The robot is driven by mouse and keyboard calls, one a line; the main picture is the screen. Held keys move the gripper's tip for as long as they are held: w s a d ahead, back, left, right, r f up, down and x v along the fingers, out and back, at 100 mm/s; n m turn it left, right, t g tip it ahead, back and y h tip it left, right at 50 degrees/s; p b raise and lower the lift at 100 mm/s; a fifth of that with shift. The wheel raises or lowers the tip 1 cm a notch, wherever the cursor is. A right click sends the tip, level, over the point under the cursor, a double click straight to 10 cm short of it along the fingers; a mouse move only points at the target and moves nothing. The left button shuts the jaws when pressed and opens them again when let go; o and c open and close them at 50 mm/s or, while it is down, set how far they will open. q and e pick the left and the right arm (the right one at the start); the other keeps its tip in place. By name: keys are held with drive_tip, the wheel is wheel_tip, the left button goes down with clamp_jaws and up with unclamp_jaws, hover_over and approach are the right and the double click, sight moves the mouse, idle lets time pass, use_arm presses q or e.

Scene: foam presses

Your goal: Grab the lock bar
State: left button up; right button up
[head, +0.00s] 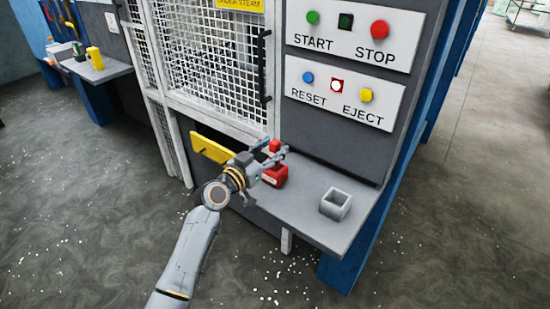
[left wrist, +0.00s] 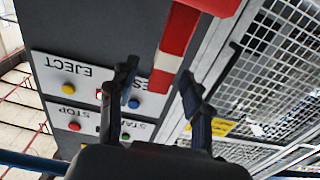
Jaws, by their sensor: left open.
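The lock bar, a red bar with a white band, shows in the left wrist view (left wrist: 179,38). In the head view its red end (head: 274,146) stands up above a red block (head: 275,176) on the grey shelf, partly hidden by my gripper. My left gripper (head: 272,164) is open beside the bar. In the left wrist view, the two dark fingers (left wrist: 157,88) stand apart, and the banded end of the bar appears between their tips. I cannot tell whether a finger touches it. My right gripper is not in view.
A grey open box (head: 336,204) stands on the right of the grey shelf (head: 310,216). A yellow plate (head: 211,149) is left of my gripper, below the white mesh guard (head: 205,60). The button panel (head: 344,92) is above the shelf. A side bench (head: 98,70) stands at left.

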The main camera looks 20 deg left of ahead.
use_arm(q)
drive_tip(key=shift+x, duration=0.8)
drive_tip(key=shift+c, duration=0.2)
clamp_jaws()
drive_tip(key=shift+r, duration=0.1)
